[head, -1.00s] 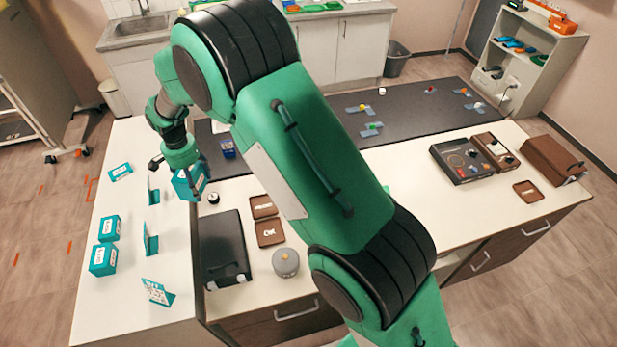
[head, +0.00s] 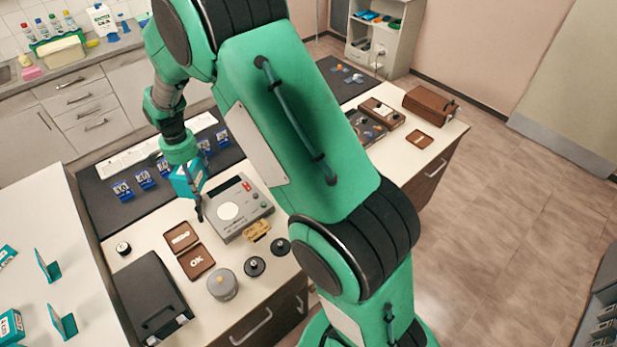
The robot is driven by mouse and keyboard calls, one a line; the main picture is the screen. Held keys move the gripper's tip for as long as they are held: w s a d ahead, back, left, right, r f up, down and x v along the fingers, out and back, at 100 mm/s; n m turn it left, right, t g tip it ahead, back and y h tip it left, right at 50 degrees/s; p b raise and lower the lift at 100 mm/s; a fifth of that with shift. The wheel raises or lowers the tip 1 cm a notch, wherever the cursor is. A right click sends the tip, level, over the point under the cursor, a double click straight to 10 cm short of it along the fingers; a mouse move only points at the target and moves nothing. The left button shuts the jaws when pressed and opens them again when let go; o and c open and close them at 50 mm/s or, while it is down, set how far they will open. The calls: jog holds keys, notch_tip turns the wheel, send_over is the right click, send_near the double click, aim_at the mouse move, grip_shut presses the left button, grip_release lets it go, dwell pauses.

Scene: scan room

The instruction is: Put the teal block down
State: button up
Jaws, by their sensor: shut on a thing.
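In the head view my gripper (head: 184,172) is shut on a teal block (head: 181,184) with a white label. It holds the block above the counter, at the left edge of a grey scale-like device (head: 236,207) with a round white plate. A finger of the gripper shows dark below the block; the other finger is mostly hidden. I cannot tell the exact height of the block. Other teal blocks stand at the left edge, one of them at the lower left (head: 10,327).
Brown trays, one marked OK (head: 197,262), lie in front of the device. A black case (head: 150,297), a grey round weight (head: 222,285) and dark discs (head: 254,266) stand nearby. Blue labelled stands (head: 145,179) line the dark mat (head: 100,200). Teal upright plates (head: 47,266) stand on the left counter.

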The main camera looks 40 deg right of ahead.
jog(key=s+d+m+b, duration=0.15)
jog(key=s+d, duration=0.45)
jog(key=d, duration=0.6)
jog(key=s+d+m, duration=0.3)
jog(key=s+d, duration=0.2)
jog(key=d, duration=0.6)
jog(key=s+d+f+m+b, duration=0.1)
jog(key=s+d+m, duration=0.1)
jog(key=s+d, duration=0.6)
jog(key=s+d+f+m+b, duration=0.1)
jog(key=s+d+f+m, duration=0.1)
jog(key=s+d, duration=0.6)
jog(key=f, duration=0.6)
jog(key=s+a+f, duration=0.1)
jog(key=f, duration=0.4)
jog(key=s+f, duration=0.1)
jog(key=f, duration=0.5)
jog(key=shift+s+a+f, duration=0.25)
jog(key=shift+a+f, duration=0.05)
jog(key=w+d, duration=0.3)
jog(key=w, duration=0.1)
jog(key=w+d+f, duration=0.1)
jog(key=w+d, duration=0.2)
jog(key=w, duration=0.1)
jog(key=w+d, duration=0.3)
jog(key=w, duration=0.1)
jog(key=shift+w+d+f, duration=0.2)
jog(key=shift+w+d, duration=0.15)
jog(key=shift+d, duration=0.05)
